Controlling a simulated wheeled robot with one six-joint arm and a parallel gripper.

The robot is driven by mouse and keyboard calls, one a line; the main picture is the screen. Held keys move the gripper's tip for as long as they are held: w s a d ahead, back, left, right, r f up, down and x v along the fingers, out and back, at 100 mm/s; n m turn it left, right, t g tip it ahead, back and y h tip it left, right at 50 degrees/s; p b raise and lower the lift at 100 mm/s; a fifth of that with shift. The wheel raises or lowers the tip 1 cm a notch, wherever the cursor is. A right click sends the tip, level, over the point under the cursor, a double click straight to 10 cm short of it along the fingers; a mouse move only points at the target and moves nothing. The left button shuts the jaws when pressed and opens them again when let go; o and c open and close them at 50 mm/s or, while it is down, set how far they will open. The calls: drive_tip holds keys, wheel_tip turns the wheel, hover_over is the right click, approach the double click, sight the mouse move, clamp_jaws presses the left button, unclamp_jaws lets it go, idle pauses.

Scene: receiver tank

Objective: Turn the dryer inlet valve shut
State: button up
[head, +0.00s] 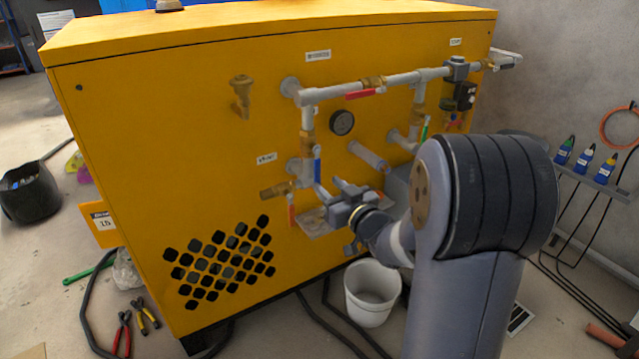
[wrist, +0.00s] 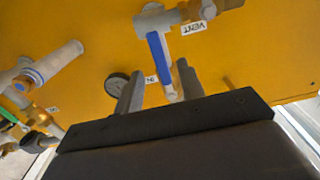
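A valve with a blue lever handle (head: 317,166) sits on the lower vertical pipe of the yellow cabinet, its lever in line with that pipe. In the wrist view the blue lever (wrist: 157,52) shows between and beyond my finger tips. My gripper (head: 328,186) is open, its fingers pointing at the cabinet just below the lever in the head view. In the wrist view my gripper (wrist: 160,70) has a wide gap with nothing gripped.
A red-handled valve (head: 365,94) is on the upper pipe. A pressure gauge (head: 342,122) and a stub pipe (head: 370,157) stick out near my gripper. A brass vent valve (head: 276,190) is to the left. A white bucket (head: 372,292) stands below.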

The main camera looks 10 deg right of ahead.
sight(318, 176)
drive_tip(key=shift+b+x, duration=0.4)
drive_tip(key=shift+x, duration=1.9)
clamp_jaws()
